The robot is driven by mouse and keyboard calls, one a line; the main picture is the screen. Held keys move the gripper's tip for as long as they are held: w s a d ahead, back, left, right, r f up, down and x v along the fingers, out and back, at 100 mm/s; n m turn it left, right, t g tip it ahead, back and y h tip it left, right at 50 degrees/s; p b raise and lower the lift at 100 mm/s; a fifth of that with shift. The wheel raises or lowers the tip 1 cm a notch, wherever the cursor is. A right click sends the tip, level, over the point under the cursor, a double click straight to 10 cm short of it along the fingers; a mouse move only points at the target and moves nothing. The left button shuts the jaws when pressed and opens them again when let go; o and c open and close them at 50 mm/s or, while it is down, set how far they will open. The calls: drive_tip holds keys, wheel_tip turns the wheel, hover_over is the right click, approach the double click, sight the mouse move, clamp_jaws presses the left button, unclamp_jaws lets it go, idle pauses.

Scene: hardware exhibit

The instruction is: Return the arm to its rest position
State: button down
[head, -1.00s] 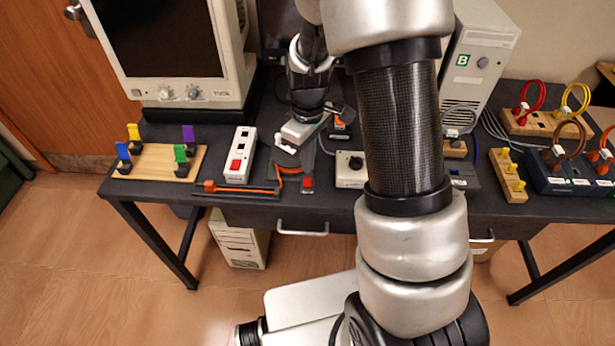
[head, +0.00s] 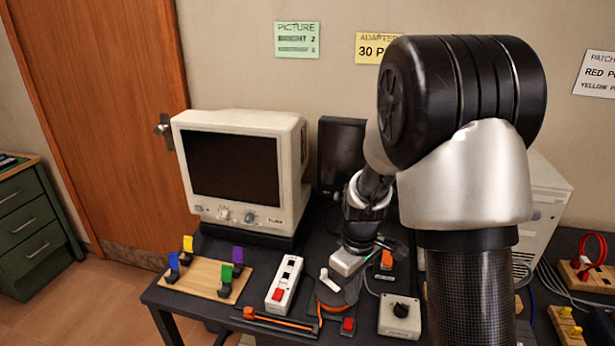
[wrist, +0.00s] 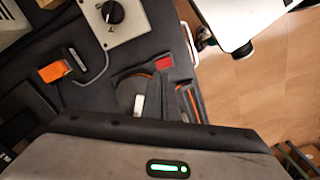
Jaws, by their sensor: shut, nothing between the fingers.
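My arm rises through the right half of the head view, bends at a black elbow joint, and reaches down to the desk. My gripper (head: 348,264) is shut and empty, low over the desk beside a dark round item with an orange edge and a white lever (head: 330,280). I cannot tell whether it touches that item. In the wrist view the grey gripper housing with a green light fills the bottom, and the fingertips are not clear. The dark item with its white lever (wrist: 138,105) shows just beyond the housing.
A CRT monitor (head: 245,170) stands behind. A pegged wooden board (head: 205,278), a white power strip (head: 284,284) and a grey knob box (head: 400,316) lie around my gripper. A pale computer tower (head: 545,215) is partly behind my arm.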

drive_tip(key=s+r+m+t+p, duration=0.1)
drive_tip(key=s+r+m+p, duration=0.15)
drive_tip(key=r, duration=0.85)
drive_tip(key=s+r+m+t+p, duration=0.15)
drive_tip(key=s+r, duration=0.25)
drive_tip(key=r, duration=0.6)
drive_tip(key=s+r+m+t+p, duration=0.3)
drive_tip(key=s+r+m+p, duration=0.1)
drive_tip(key=s+r, duration=0.7)
drive_tip(key=shift+s+r, duration=0.25)
drive_tip(key=shift+s, duration=0.15)
